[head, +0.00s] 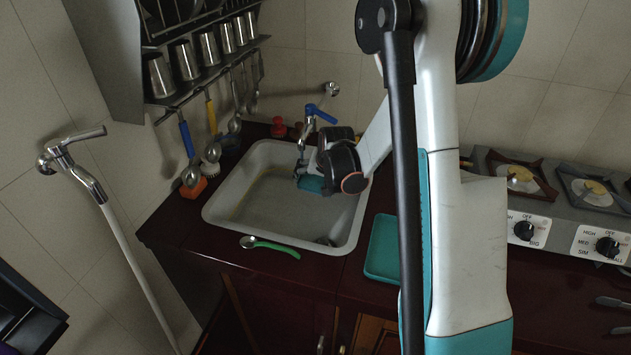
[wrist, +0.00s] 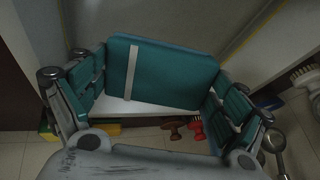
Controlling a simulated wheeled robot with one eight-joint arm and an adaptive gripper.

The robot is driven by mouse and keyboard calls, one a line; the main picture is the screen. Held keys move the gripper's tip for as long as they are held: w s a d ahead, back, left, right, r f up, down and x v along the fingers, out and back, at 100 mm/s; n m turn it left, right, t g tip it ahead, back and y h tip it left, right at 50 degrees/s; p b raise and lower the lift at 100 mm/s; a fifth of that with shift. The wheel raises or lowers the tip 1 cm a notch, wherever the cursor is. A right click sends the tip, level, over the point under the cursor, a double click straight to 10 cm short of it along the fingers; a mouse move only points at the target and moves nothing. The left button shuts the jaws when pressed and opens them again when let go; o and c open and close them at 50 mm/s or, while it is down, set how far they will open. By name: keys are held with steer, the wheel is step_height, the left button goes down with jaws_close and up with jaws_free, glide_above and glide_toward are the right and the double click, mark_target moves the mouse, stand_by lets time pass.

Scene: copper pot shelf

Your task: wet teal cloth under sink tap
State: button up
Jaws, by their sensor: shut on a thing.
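The teal cloth (wrist: 165,72), a flat padded rectangle with a white stripe, lies between the fingers of my gripper (wrist: 160,82) in the wrist view. My gripper is shut on it. In the head view, a teal patch (head: 311,184) shows at my gripper, over the back right of the sink; I cannot tell cloth from finger pads there. The sink tap (head: 302,148), chrome with a blue handle, stands at the sink's back edge, its spout close to my gripper. I cannot make out running water. The sink (head: 228,187) is a pale basin. My arm hides part of its right side.
A green-handled spoon (head: 270,246) lies at the sink's front rim. A teal tray (head: 383,250) sits right of the sink. A stove (head: 561,215) stands further right. Utensils and metal cups (head: 208,49) hang at the back left. A wall tap (head: 82,168) juts out at left.

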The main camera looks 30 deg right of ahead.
steer(key=s, duration=0.7)
steer(key=shift+a+b, duration=0.45)
steer(key=shift+r, duration=0.1)
stand_by(1.1)
steer(key=s+r+p, duration=0.2)
steer(key=s+r, duration=0.1)
steer(key=s, duration=0.2)
steer(key=shift+a+r, duration=0.35)
steer(key=shift+r, duration=0.05)
stand_by(0.7)
